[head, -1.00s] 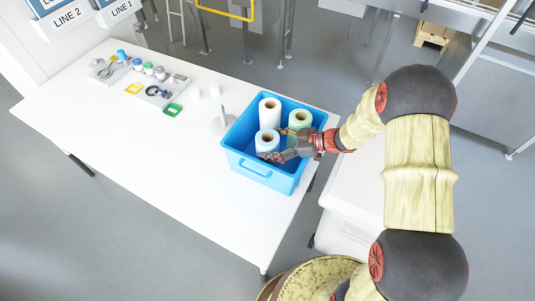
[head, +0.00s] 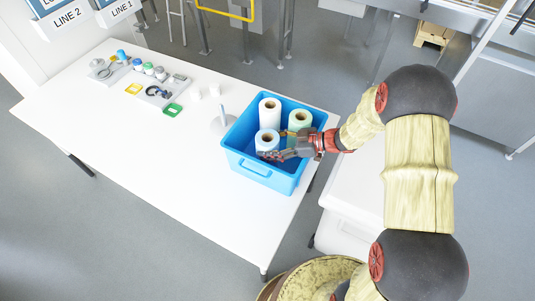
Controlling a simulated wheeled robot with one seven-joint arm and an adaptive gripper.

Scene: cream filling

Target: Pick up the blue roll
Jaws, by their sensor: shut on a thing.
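The blue roll (head: 267,137) stands upright at the near left inside the blue crate (head: 262,172), its pale bluish side and dark core showing from above. My gripper (head: 274,147) reaches in from the right, low over the crate. Its fingers are shut on the blue roll, at its right and near sides. The palm and fingers hide part of the roll's lower side, and the crate's near wall hides its base.
A white roll (head: 270,107) and a pale green roll (head: 300,118) stand behind in the crate. A grey upright holder (head: 222,122) stands left of the crate. Jars (head: 149,69) and small parts lie at the table's far left. The white table (head: 140,150) is clear in front.

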